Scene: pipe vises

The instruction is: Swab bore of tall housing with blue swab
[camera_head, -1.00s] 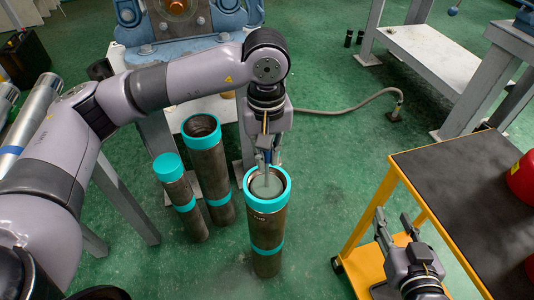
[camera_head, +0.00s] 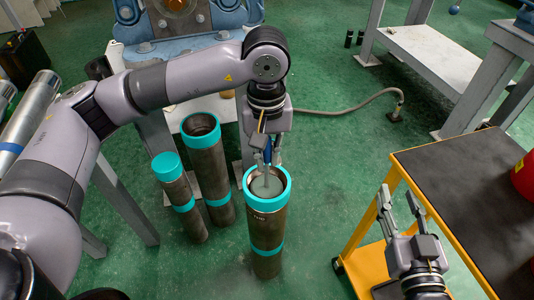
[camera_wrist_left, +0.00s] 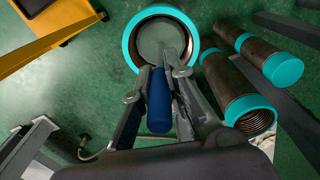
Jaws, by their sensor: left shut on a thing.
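My left gripper (camera_head: 267,160) is shut on the blue swab (camera_wrist_left: 158,100), whose blue handle lies between the fingers. It is right above the front housing (camera_head: 266,228), a dark upright pipe with teal bands and a teal rim; the rim also shows in the wrist view (camera_wrist_left: 128,45). A pale grey round part shows inside this bore at the swab's lower end; its depth is hard to tell. My right gripper (camera_head: 400,203) is open and empty at lower right.
A yellow cart (camera_head: 375,205) with a dark top stands at the right, with a red container (camera_head: 524,178) on it. A blue vise (camera_head: 165,45) stands behind the housings. A grey hose (camera_head: 350,107) lies on the green floor. Floor between the front housing and cart is clear.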

